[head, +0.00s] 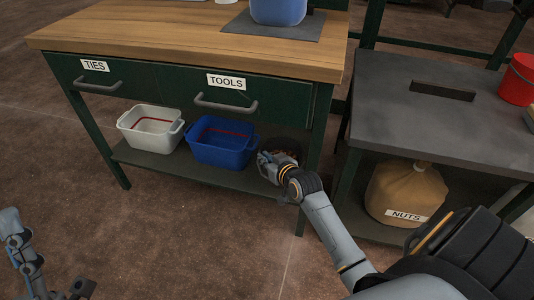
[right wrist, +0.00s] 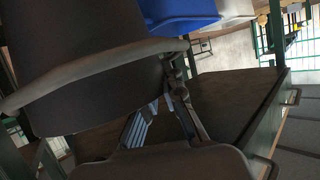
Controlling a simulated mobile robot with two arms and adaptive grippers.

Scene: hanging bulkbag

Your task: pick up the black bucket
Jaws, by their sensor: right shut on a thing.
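The black bucket (head: 287,147) stands on the lower shelf of the workbench, right of the blue tub, and my right gripper hides much of it in the head view. In the right wrist view the bucket (right wrist: 90,85) fills the left side, dark grey with a thick rim. My right gripper (head: 266,163) is at the bucket's front side, shut on it at the rim or wall; its fingers (right wrist: 176,85) show against the bucket in the wrist view. My left gripper (head: 76,287) is low at the left, away from the bench; its jaw state is unclear.
The blue tub (head: 222,155) and a white tub (head: 137,139) share the shelf (head: 165,162). Above are drawers labelled TIES and TOOLS (head: 226,100). A bench leg (head: 312,150) is close on the right. A grey table (head: 430,120) with a NUTS bag (head: 400,190) beneath stands further right.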

